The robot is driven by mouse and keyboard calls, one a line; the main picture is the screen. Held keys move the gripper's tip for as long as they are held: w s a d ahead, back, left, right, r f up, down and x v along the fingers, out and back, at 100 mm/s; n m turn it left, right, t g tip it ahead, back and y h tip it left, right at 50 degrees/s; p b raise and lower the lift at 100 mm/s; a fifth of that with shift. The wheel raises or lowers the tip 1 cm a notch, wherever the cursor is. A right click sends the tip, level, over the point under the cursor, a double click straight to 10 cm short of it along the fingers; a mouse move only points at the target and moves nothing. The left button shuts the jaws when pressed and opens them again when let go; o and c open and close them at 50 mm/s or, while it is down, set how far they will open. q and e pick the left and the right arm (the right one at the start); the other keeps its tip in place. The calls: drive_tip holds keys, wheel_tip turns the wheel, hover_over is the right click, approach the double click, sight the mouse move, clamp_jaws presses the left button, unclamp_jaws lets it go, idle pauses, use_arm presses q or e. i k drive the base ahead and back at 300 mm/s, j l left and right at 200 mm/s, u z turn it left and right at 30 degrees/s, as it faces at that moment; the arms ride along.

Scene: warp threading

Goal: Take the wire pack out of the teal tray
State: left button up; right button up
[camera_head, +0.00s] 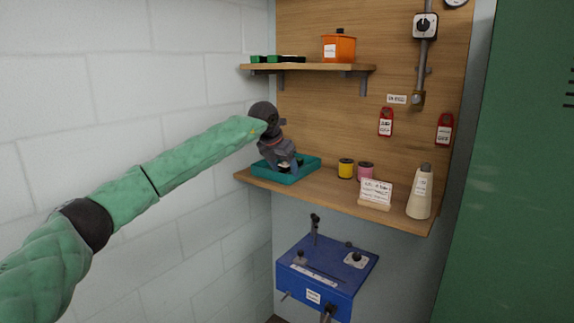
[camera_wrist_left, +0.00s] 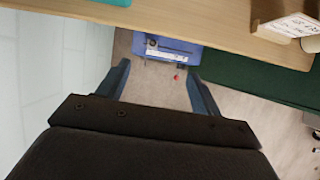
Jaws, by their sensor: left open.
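The teal tray (camera_head: 300,172) sits at the left end of the lower wooden shelf. My left gripper (camera_head: 287,162) overlaps the tray in the head view and hides part of its inside. A small pale patch shows by the fingers, but I cannot tell whether it is the wire pack. In the left wrist view the two fingers of the left gripper (camera_wrist_left: 160,82) are spread apart with nothing between them; beyond them are the shelf's front edge and the floor. A teal corner of the tray (camera_wrist_left: 117,2) shows at the top there. My right gripper is not in view.
The lower shelf (camera_head: 325,188) also holds a yellow spool (camera_head: 346,168), a pink spool (camera_head: 365,171), a sign card (camera_head: 375,194) and a cream cone (camera_head: 420,195). An upper shelf (camera_head: 310,67) is above. A blue box (camera_head: 322,275) is below. The white wall (camera_head: 120,90) is at left.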

sight(285, 167)
drive_tip(key=i, duration=0.85)
